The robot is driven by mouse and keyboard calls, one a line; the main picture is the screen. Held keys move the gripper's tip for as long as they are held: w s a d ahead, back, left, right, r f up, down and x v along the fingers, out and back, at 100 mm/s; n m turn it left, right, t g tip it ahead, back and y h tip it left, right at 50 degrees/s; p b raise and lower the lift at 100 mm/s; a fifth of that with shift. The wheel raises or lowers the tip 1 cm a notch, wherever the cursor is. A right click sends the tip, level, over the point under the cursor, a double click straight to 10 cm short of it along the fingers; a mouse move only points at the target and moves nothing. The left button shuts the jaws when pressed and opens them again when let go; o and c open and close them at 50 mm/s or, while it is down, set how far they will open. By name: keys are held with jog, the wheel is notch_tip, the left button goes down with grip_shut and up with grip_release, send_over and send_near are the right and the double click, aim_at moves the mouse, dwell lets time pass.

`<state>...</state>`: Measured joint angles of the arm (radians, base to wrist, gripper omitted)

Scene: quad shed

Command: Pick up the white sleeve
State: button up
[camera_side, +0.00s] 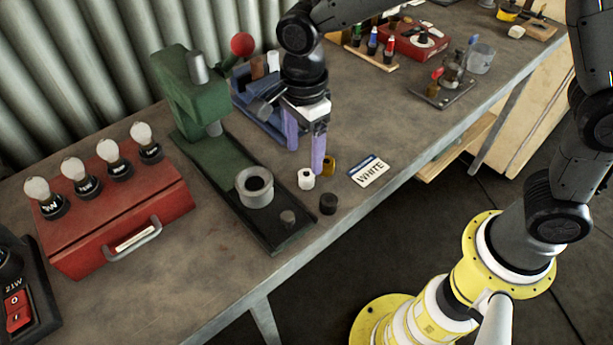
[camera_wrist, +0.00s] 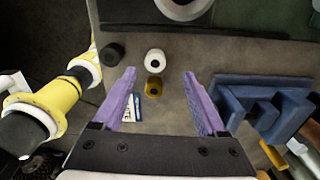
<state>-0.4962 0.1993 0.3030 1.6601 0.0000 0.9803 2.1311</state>
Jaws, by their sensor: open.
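The white sleeve (camera_side: 306,179) is a small upright cylinder with a dark hole in its top. It stands on the bench next to a brass-coloured sleeve (camera_side: 328,166) and a black sleeve (camera_side: 328,203). In the wrist view the white sleeve (camera_wrist: 155,62) lies beyond my fingertips, with the brass sleeve (camera_wrist: 155,88) nearer and the black sleeve (camera_wrist: 112,54) to the left. My gripper (camera_side: 304,160), with two purple fingers, is open and empty above the bench. In the wrist view the gripper (camera_wrist: 159,74) has its fingers spread on either side of the brass sleeve's line. A card reading WHITE (camera_side: 368,172) lies to the right.
A green press (camera_side: 205,110) with a round grey cup (camera_side: 255,187) on its base stands to the left. A blue rack (camera_side: 262,118) is behind my gripper. A red toolbox (camera_side: 115,220) with several bulbs stands at far left. The bench's front edge is close to the sleeves.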

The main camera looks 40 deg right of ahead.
aim_at(306, 174)
jog(key=shift+s+a+f, duration=0.1)
jog(key=shift+s+f, duration=0.1)
jog(key=shift+f, duration=1.15)
jog(key=shift+s+f, duration=0.15)
jog(key=shift+f, duration=1.2)
grip_shut()
